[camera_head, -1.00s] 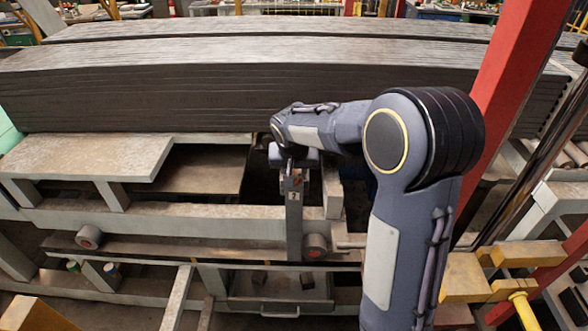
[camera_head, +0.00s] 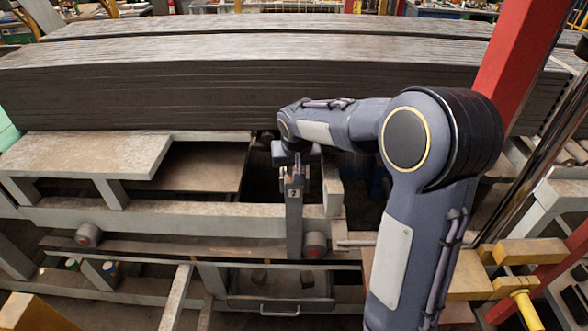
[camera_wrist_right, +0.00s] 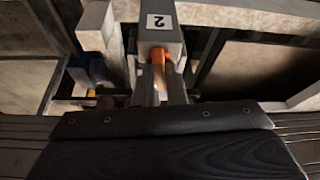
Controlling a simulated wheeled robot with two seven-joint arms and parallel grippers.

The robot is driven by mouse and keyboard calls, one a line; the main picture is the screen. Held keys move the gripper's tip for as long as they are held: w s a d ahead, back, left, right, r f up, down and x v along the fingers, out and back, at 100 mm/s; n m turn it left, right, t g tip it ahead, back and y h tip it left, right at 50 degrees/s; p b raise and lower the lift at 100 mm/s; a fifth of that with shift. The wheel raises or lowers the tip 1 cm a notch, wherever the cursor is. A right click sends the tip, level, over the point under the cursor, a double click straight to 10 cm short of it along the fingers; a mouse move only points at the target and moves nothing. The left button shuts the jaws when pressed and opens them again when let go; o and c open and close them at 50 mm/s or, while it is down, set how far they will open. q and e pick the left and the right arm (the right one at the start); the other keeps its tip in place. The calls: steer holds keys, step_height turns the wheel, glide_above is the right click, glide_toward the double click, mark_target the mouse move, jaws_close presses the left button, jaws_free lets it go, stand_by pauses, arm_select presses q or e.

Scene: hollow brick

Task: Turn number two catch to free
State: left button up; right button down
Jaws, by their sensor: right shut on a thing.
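The number two catch is a grey upright post with a white label "2" (camera_head: 293,193), standing in the middle of the bench frame. The label also shows in the right wrist view (camera_wrist_right: 159,21), with an orange part (camera_wrist_right: 158,62) below it. My right gripper (camera_head: 293,172) is at the top of this post, just above the label. In the wrist view its fingers (camera_wrist_right: 159,92) are shut around the catch's orange part, which they partly hide. Whether the catch stands at free cannot be read. My left gripper is not in view.
A stack of long dark slabs (camera_head: 200,95) lies behind the bench. A grey metal plate (camera_head: 85,155) is at the left. A red post (camera_head: 515,65) and yellow blocks (camera_head: 525,267) stand at the right. A drawer with a handle (camera_head: 280,310) is below.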

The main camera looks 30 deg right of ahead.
steer(key=n+y+b, duration=0.1)
steer(key=n, duration=0.1)
steer(key=n+b, duration=0.1)
steer(key=n, duration=0.1)
steer(key=shift+d+f+t+y, duration=0.1)
steer(key=shift+d+t+y, duration=0.1)
steer(key=shift+t+y, duration=0.15)
steer(key=n, duration=0.2)
steer(key=n+y+b, duration=0.1)
steer(key=n, duration=0.1)
steer(key=shift+y, duration=0.25)
steer(key=n+g+y+b, duration=0.1)
steer(key=n, duration=0.2)
steer(key=shift+d+n, duration=0.15)
steer(key=shift+n, duration=0.15)
steer(key=shift+w+n+g+y, duration=0.1)
steer(key=shift+n+g+y, duration=0.4)
steer(key=shift+n, duration=1)
steer(key=c, duration=1.5)
jaws_free()
